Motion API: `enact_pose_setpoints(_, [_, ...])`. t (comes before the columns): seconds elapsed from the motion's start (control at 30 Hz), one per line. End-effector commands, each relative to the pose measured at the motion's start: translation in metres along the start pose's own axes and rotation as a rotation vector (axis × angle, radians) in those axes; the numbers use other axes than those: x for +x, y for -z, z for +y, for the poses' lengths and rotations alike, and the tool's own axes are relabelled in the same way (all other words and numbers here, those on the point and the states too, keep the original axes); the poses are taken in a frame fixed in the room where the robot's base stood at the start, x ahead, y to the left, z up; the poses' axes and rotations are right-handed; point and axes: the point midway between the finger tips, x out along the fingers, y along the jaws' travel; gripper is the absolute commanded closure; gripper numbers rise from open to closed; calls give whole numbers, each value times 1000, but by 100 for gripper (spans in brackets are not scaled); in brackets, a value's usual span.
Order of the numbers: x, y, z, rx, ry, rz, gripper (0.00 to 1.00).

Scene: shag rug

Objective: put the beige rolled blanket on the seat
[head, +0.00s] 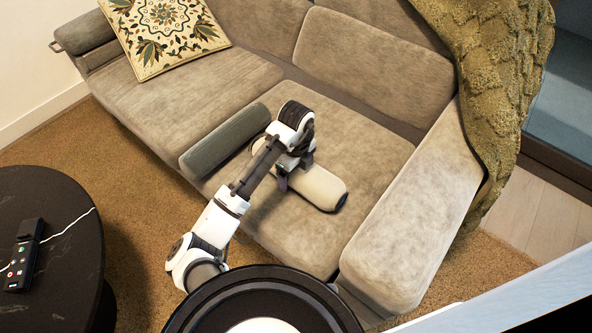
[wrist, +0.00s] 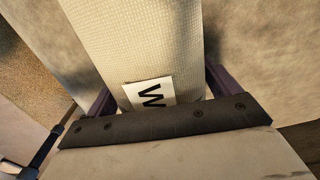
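The beige rolled blanket (head: 322,188) is over the right-hand seat cushion (head: 290,235) of the sofa, lying roughly level. The head view does not clearly show whether it rests on the cushion or hangs just above it. My gripper (head: 293,172) is at the blanket's left part, from above. In the wrist view, the woven beige blanket (wrist: 155,45) runs between the two dark fingers (wrist: 160,95), one close along each side. They appear shut on it, though the fingertips are partly hidden. A white label with a black W (wrist: 152,93) shows on the blanket.
A grey-green roll (head: 228,140) lies on the seat to the left of my arm. A patterned cushion (head: 164,32) is at the far left of the sofa. The right armrest (head: 405,225) and an olive throw (head: 492,85) bound the right. A round black table (head: 60,255) stands at left.

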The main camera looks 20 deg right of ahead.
Motion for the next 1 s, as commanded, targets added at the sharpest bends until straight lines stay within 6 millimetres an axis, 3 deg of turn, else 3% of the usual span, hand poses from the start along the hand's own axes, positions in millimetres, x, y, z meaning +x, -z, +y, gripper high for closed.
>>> enact_pose_setpoints(0.1, [0, 0, 0, 0, 0, 0, 0])
enact_pose_setpoints(0.43, [-12, 0, 0, 0, 2, -2, 0])
enact_pose_setpoints(0.8, [-91, -2, 0, 0, 1, -6, 0])
enact_pose_setpoints(1.0, [-117, -1, 0, 1, 1, -3, 0])
